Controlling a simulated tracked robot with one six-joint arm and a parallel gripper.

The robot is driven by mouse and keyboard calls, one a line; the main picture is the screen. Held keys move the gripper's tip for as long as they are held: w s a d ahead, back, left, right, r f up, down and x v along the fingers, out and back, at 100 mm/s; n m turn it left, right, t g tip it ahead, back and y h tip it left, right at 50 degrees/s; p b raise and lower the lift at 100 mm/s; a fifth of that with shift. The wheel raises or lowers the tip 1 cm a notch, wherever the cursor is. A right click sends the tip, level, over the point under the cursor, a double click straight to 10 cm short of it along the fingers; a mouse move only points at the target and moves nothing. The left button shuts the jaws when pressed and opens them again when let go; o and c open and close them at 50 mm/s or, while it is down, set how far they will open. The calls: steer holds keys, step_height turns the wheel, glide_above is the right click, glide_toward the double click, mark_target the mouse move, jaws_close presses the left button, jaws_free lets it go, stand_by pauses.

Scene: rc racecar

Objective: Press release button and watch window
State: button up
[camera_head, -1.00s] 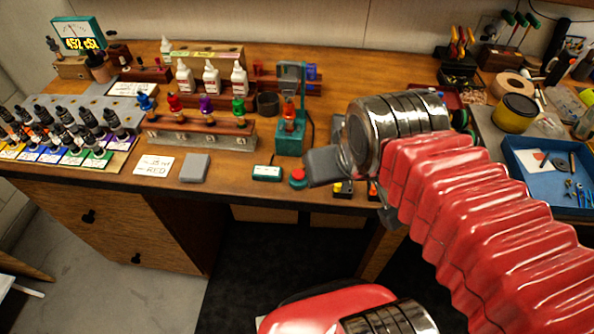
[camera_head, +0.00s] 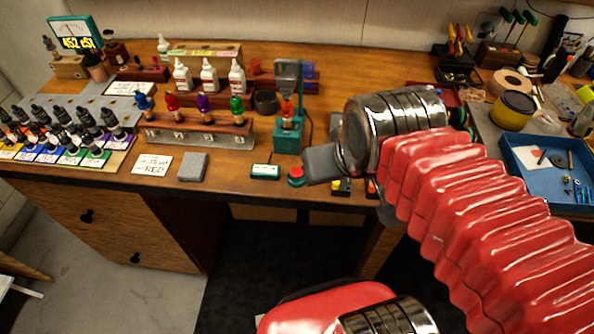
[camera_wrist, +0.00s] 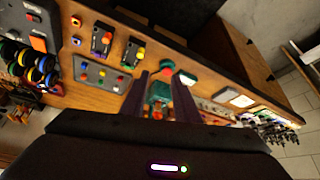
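A red button (camera_head: 296,176) on a dark teal base sits at the bench's front edge. A small teal-framed window (camera_head: 265,171) lies left of it; its reading is too small to make out. A teal stand (camera_head: 287,138) behind the button holds a red-topped bottle (camera_head: 287,112). My gripper (camera_head: 318,165) is just right of the button in the head view, and I cannot tell whether it touches it. In the wrist view, the two dark fingers (camera_wrist: 162,76) are apart with nothing held. The red button (camera_wrist: 168,66) shows near their tips, and the window (camera_wrist: 187,78) beside it.
A rack of coloured bottles (camera_head: 200,135) stands left of the stand. A grey block (camera_head: 192,167) and a handwritten card (camera_head: 153,164) lie on the front edge. A meter (camera_head: 76,35) with yellow digits is at back left. A blue tray (camera_head: 520,180) is at right.

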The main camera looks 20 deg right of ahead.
steer(key=shift+c, duration=0.7)
jaws_close()
stand_by(1.1)
